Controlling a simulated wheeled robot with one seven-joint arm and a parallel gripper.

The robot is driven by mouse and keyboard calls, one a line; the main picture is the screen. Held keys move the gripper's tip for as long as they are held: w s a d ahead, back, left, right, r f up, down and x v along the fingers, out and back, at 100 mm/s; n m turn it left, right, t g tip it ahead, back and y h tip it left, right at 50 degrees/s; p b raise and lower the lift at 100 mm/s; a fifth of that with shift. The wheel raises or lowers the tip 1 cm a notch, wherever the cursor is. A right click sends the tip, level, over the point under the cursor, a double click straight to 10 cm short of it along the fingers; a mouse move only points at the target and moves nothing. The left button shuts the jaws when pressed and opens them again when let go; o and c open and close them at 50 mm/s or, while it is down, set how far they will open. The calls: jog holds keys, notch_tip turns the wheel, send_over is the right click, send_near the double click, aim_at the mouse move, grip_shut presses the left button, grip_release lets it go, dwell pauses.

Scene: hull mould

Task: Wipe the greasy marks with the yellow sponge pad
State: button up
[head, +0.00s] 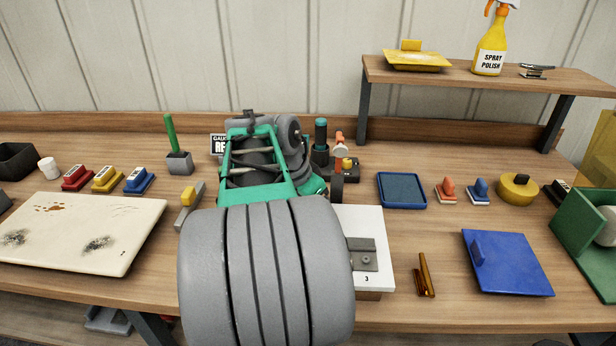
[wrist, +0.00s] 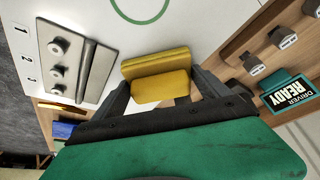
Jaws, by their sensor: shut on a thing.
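In the wrist view my gripper (wrist: 161,90) is shut on a yellow pad with a block-like grip (wrist: 160,84). The pad is over or on a white board (wrist: 200,25) with a green circle; I cannot tell whether it touches. In the head view my arm hides the gripper and the held pad. A cream panel (head: 125,220) lies at the left. It bears brown spots (head: 50,208) and dark, sooty smudges (head: 98,243). I see no clear greasy mark on the visible part of the white board, which also shows in the head view (head: 370,220).
A metal fixture (wrist: 75,60) is on the white board, beside numbers. Red, yellow and blue blocks (head: 107,178) stand behind the cream panel. A blue tray (head: 402,204) and blue board (head: 520,288) lie right. A shelf (head: 470,78) holds a spray bottle (head: 490,45).

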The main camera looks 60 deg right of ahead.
notch_tip(320, 180, up, 3)
jog(key=shift+w+a+r+p, duration=0.1)
jog(key=shift+a+r+p, duration=0.05)
jog(key=shift+p, duration=1)
jog(key=shift+r+p, duration=0.6)
jog(key=shift+r, duration=0.1)
jog(key=shift+r+p, duration=1.35)
jog(key=shift+r, duration=0.4)
